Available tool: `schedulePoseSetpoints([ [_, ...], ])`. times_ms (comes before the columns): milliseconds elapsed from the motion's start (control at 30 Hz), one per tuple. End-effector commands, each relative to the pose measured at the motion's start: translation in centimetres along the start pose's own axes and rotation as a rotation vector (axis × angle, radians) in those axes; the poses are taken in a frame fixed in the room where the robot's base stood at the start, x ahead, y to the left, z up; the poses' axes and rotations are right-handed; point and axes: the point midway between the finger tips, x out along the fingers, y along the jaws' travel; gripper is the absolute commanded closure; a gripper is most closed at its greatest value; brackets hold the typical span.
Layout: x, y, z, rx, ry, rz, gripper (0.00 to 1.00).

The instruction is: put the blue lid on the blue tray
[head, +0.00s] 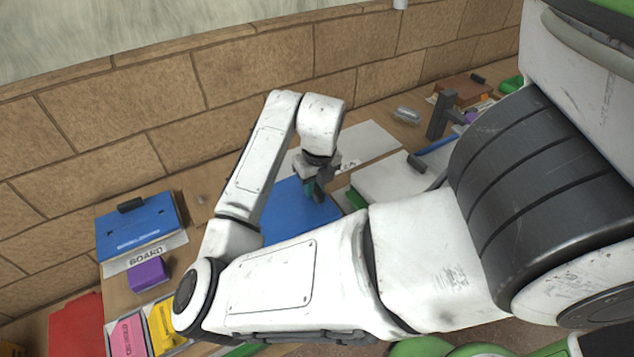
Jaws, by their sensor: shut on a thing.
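A flat blue panel, which looks like the blue lid (292,213), lies under my gripper in the middle of the head view. My gripper (314,192) points down at its far right part and is shut. The grasped part is hidden between the fingers, and a small teal patch shows there. My arm covers the lid's near and left edges. I cannot tell whether the lid touches the surface below. Another blue panel (142,226) with a black handle lies at the left, on a pale tray labelled BOARD. I cannot tell which piece is the blue tray.
A purple block (148,274) sits in front of the BOARD tray. Pink (128,335) and yellow (165,325) pieces lie in a tray below it. A white panel (392,180) with a black handle is to my gripper's right. A brick wall (260,75) runs behind the table.

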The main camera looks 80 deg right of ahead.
Motion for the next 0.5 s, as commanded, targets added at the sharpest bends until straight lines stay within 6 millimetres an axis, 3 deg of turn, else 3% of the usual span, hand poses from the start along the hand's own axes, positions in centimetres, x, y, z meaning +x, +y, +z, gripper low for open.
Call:
schedulePoseSetpoints([
  [233,0.1,0.0,0.0,0.002,-0.001,0.001,1.0],
  [500,1.9,0.0,-0.3,0.001,0.0,0.0,1.0],
])
